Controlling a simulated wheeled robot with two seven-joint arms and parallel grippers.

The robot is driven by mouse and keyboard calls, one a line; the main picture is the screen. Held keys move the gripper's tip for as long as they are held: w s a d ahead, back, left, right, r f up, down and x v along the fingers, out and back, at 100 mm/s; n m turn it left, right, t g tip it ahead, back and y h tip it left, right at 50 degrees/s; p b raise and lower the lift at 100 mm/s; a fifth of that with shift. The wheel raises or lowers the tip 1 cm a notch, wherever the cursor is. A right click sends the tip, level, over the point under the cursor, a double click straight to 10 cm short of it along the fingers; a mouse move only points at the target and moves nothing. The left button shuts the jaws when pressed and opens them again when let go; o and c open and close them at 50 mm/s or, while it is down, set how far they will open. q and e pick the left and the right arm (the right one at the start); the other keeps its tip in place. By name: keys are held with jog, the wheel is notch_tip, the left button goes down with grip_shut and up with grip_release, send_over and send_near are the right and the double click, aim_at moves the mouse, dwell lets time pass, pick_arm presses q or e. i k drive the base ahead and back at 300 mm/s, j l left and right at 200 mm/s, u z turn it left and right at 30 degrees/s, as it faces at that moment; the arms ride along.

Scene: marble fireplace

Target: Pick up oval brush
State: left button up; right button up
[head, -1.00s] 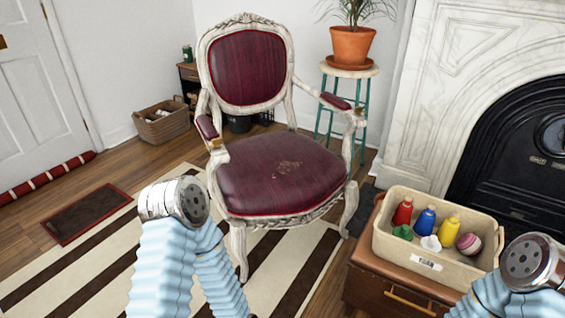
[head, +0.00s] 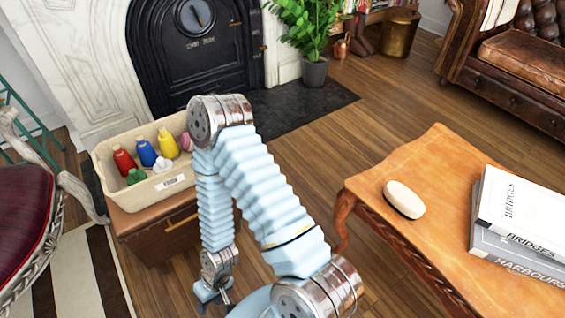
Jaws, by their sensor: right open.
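A pale, smooth oval thing (head: 404,199), which looks like the oval brush, lies on the orange-brown wooden table (head: 430,165) near its left edge. Its underside is hidden. My right gripper (head: 212,296) hangs low at the bottom of the head view, left of the table and well apart from the oval thing. It is open, and nothing shows between its fingers. My left gripper is out of view.
Grey and white books (head: 525,215) lie stacked right of the oval thing. A cream bin (head: 120,165) with coloured bottles stands on a brown drawer chest (head: 150,225) at left. A red chair (head: 25,220) stands far left. Wooden floor (head: 320,150) is clear between chest and table.

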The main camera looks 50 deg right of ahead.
aim_at(401, 200)
jog(key=z, duration=0.45)
jog(key=k+z, duration=0.15)
jog(key=z, duration=0.7)
jog(key=l+z, duration=0.1)
jog(key=z, duration=0.3)
jog(key=k+l+z, duration=0.1)
jog(key=z, duration=0.35)
jog(key=l+z, duration=0.1)
jog(key=z, duration=0.3)
jog(key=l+u, duration=0.15)
jog(key=u, duration=0.2)
jog(key=k+l+u, duration=0.1)
jog(key=u, duration=0.25)
